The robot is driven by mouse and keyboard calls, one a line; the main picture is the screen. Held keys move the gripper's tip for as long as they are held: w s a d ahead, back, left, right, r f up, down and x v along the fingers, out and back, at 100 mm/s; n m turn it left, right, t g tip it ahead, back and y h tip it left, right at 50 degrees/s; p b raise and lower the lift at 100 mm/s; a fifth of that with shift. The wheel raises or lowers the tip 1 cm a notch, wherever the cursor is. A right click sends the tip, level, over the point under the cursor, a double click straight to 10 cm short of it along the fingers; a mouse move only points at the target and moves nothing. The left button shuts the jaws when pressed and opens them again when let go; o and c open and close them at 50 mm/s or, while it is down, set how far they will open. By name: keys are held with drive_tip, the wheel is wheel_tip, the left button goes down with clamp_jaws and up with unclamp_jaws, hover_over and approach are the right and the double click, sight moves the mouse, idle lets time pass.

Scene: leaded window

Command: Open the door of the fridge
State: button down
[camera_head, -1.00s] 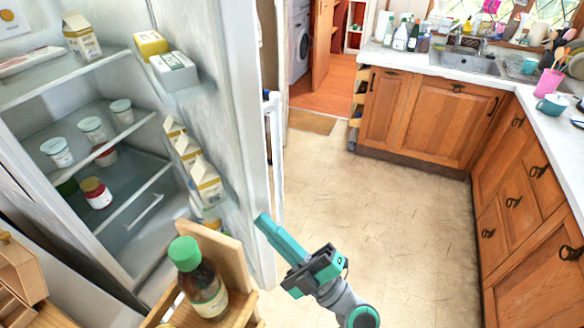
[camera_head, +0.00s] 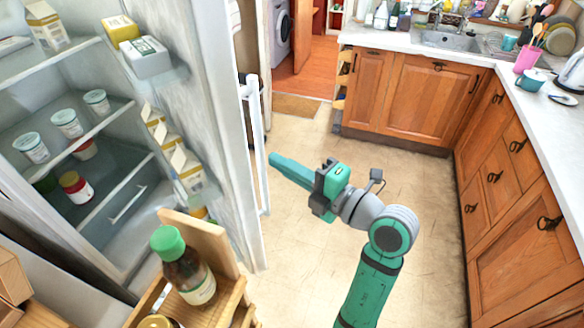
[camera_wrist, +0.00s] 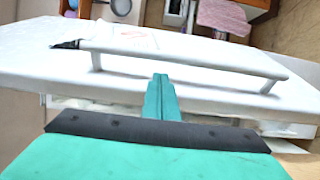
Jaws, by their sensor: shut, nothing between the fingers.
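The fridge (camera_head: 80,140) stands at the left with its inside shelves showing. Its white door (camera_head: 222,110) is swung open, with cartons and boxes in the racks on its inner side. A long white bar handle (camera_head: 258,140) runs up the door's outer face; in the wrist view the handle (camera_wrist: 180,55) lies across the door. My gripper (camera_head: 273,158) is shut and empty, to the right of the door, with its fingertips close to the handle. In the wrist view the closed fingers (camera_wrist: 161,85) point at the door near the handle; I cannot tell whether they touch it.
A wooden rack (camera_head: 215,290) holding a green-capped bottle (camera_head: 185,265) stands at the front, close to the door's lower edge. Wooden cabinets (camera_head: 420,95) line the back and right. The tiled floor (camera_head: 310,220) between is clear.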

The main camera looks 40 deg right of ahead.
sight(263, 153)
drive_tip(key=shift+x, duration=2.7)
drive_tip(key=shift+d, duration=0.1)
